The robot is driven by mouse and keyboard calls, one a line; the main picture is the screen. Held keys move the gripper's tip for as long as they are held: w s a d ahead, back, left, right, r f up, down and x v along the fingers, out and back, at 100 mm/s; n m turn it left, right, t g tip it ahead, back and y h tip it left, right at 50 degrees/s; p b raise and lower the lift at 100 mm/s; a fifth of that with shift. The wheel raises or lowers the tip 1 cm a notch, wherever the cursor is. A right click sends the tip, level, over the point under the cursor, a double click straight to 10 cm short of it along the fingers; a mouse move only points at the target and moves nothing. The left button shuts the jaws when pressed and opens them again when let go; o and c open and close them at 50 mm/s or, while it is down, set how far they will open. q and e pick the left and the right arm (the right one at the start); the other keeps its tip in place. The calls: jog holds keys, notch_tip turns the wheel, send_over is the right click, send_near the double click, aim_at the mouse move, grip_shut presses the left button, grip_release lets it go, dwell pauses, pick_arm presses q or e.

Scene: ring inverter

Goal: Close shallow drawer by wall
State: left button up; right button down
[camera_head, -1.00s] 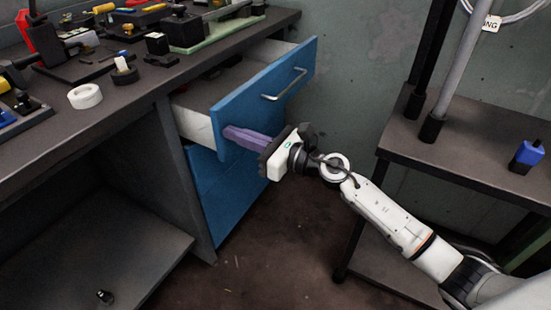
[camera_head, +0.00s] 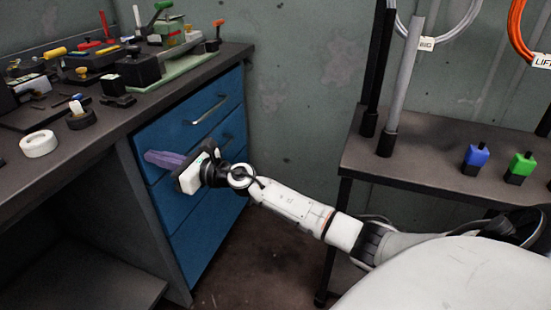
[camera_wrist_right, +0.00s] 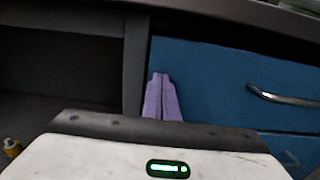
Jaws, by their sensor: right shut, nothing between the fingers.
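The shallow drawer (camera_head: 205,108) is the top blue front in the cabinet under the workbench, beside the wall. Its front sits flush with the cabinet in the head view, with a metal handle on it. My right gripper (camera_head: 148,156) has purple fingers that are shut and empty, at the left part of the drawer front. In the right wrist view, the shut fingertips (camera_wrist_right: 161,76) lie against or just before the blue drawer front (camera_wrist_right: 215,85), near its left edge. I cannot tell whether they touch. My left gripper is not in view.
The workbench top (camera_head: 75,150) carries tools, a white tape roll (camera_head: 39,143) and a black tape roll (camera_head: 81,119). More blue drawers (camera_head: 205,225) lie below. A dark shelf (camera_head: 425,145) with blue and green bottles stands at the right. The floor between is clear.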

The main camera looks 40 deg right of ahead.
jog(key=shift+w+a+r, duration=0.15)
jog(key=shift+r, duration=0.25)
